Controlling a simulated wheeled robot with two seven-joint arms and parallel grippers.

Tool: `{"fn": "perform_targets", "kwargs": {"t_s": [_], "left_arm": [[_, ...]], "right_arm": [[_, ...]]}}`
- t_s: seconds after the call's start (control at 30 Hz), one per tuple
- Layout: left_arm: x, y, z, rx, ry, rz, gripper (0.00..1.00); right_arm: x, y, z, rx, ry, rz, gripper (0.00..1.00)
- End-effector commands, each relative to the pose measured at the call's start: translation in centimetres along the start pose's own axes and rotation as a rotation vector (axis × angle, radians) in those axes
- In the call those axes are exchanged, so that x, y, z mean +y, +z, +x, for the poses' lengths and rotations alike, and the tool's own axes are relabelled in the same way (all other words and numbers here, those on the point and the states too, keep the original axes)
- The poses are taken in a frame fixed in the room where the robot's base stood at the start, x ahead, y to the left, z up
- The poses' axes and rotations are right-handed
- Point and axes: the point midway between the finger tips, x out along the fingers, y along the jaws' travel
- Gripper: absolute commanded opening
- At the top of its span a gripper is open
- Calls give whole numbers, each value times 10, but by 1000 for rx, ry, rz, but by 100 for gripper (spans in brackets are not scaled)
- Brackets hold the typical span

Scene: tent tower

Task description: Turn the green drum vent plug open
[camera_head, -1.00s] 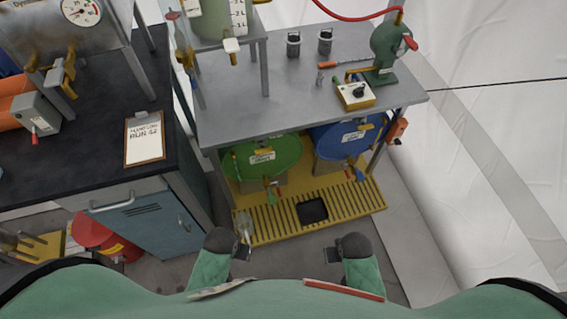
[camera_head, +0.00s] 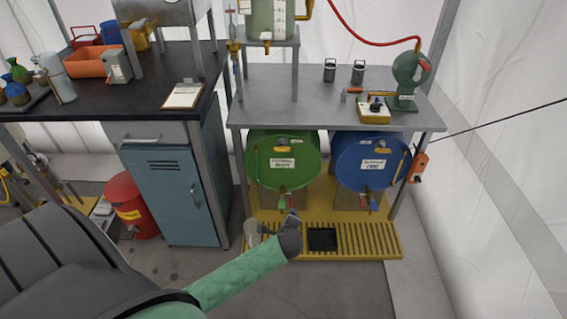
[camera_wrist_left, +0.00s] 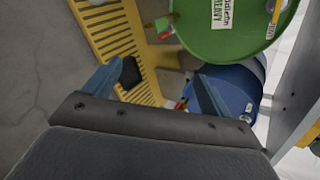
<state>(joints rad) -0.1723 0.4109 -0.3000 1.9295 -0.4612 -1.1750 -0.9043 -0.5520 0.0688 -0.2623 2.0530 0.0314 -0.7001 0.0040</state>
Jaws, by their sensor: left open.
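The green drum (camera_head: 262,172) lies on its side under the grey bench, its round face toward me. A small brass-coloured fitting, seemingly the vent plug (camera_head: 282,141), sits high on that face above a yellow tag; its turn position is too small to tell. A tap with a green handle (camera_head: 282,201) is low on the face. My left gripper (camera_head: 291,217) is in front of and below the drum, apart from it. In the left wrist view, the left gripper (camera_wrist_left: 150,82) is open and empty; the green drum (camera_wrist_left: 205,38) is beyond it. My right gripper is out of view.
A blue drum (camera_head: 345,174) lies to the right. The yellow slatted tray (camera_head: 375,240) runs beneath both drums. A glass vessel (camera_head: 251,232) stands at the tray's left end. The bench top (camera_head: 300,88) overhangs the drums. A blue cabinet (camera_head: 170,195) stands left.

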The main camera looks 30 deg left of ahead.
Motion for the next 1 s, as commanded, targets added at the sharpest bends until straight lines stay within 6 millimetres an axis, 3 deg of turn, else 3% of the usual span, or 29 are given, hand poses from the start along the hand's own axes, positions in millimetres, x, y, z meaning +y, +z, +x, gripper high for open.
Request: {"fn": "perform_targets", "kwargs": {"t_s": [0.03, 0.2, 0.43, 0.6, 0.77, 1.0], "left_arm": [[-13, 8, 30, -43, -68, 111, 84], [-80, 46, 82, -221, -253, 499, 84], [-154, 90, 115, -470, -382, 902, 84], [-180, 106, 121, -566, -407, 1039, 84], [-188, 111, 125, -587, -409, 1068, 84], [-203, 117, 146, -585, -408, 1064, 84]], "right_arm": [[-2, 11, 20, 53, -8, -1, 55], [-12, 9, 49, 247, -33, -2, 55], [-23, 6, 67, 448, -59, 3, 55], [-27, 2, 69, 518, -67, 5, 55], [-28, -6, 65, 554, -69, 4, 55], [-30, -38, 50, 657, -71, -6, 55]]}}
